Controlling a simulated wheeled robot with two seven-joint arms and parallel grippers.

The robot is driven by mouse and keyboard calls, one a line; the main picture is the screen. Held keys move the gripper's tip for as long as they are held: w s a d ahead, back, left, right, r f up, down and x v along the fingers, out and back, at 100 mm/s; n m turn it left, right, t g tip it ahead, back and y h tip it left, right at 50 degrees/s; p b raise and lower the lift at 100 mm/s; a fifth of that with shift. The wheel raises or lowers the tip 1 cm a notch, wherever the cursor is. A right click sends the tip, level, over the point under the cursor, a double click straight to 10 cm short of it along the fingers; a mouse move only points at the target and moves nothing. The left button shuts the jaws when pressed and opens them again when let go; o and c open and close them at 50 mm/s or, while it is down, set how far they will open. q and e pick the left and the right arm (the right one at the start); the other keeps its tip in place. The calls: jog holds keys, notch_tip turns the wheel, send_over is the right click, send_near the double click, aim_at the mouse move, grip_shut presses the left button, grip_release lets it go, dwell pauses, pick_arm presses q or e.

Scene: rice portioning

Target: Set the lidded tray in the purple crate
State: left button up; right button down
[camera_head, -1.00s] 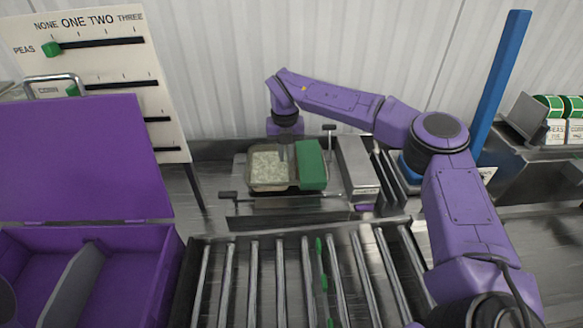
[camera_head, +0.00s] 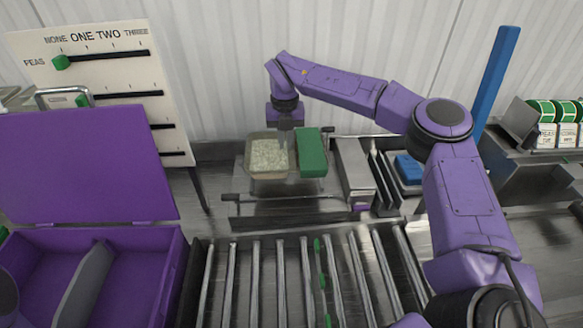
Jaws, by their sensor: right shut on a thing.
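The lidded tray (camera_head: 268,158) holds pale rice at its left and has a green block-like part (camera_head: 312,153) at its right. It is above the steel station at the back centre. My right gripper (camera_head: 288,143) comes down from above at the tray's middle, between the rice and the green part. It is shut on the tray; its fingertips are hard to make out. The purple crate (camera_head: 165,262) stands at front left with its lid raised. My left gripper is not in view.
A roller conveyor (camera_head: 281,280) lies at front centre, right of the crate. A white slider board (camera_head: 100,75) stands behind the crate's raised purple lid (camera_head: 85,165). A blue post (camera_head: 497,75) and steel holders (camera_head: 355,172) are at the right.

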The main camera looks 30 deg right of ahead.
aim_at(285, 144)
notch_tip(285, 144, up, 4)
jog(key=shift+r+p, duration=0.25)
jog(key=shift+p, duration=0.7)
jog(key=shift+r, duration=1.15)
